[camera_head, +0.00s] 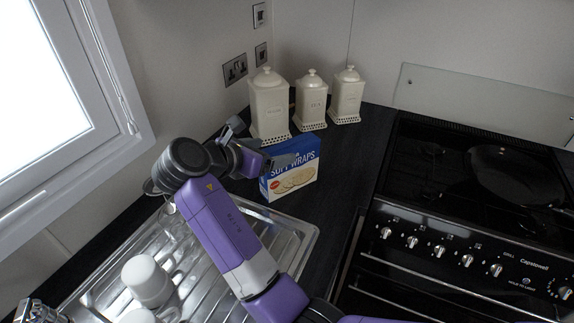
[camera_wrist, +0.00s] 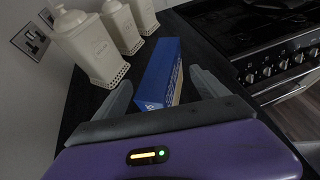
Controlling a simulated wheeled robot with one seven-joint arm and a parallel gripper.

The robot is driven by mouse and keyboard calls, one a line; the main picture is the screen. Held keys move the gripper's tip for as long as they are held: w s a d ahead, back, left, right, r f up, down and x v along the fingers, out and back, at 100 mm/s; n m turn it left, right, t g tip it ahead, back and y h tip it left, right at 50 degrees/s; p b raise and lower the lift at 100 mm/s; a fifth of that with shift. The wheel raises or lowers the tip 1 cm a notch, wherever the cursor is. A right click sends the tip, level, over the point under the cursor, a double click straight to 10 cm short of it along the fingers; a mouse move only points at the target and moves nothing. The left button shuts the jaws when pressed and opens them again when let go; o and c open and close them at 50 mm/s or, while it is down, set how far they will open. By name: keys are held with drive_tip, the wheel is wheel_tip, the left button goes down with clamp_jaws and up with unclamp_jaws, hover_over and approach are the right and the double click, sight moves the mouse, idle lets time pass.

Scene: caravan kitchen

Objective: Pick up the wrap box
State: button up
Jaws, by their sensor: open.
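The wrap box (camera_head: 291,177) is a blue carton with "Soft Wraps" lettering and pictured wraps. It stands upright on the dark counter, behind the sink's corner. In the wrist view the box (camera_wrist: 163,76) shows its blue top between my two grey fingers. My gripper (camera_head: 283,158) is at the box's upper part in the head view; it also shows in the wrist view (camera_wrist: 160,90). The fingers are spread apart, one on each side of the box, with visible gaps. The box's upper left is partly hidden by my gripper in the head view.
Three cream canisters (camera_head: 269,106) stand behind the box, close to my gripper. A metal sink drainer (camera_head: 292,231) with white cups (camera_head: 147,279) lies in front. A black stove (camera_head: 470,215) with a pan (camera_head: 515,174) is at right. The counter right of the box is clear.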

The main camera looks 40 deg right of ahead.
sight(285, 147)
drive_tip(key=shift+p+x, duration=0.45)
drive_tip(key=shift+x, duration=2.55)
drive_tip(key=shift+w+d+r, duration=0.1)
drive_tip(key=shift+r, duration=0.1)
clamp_jaws()
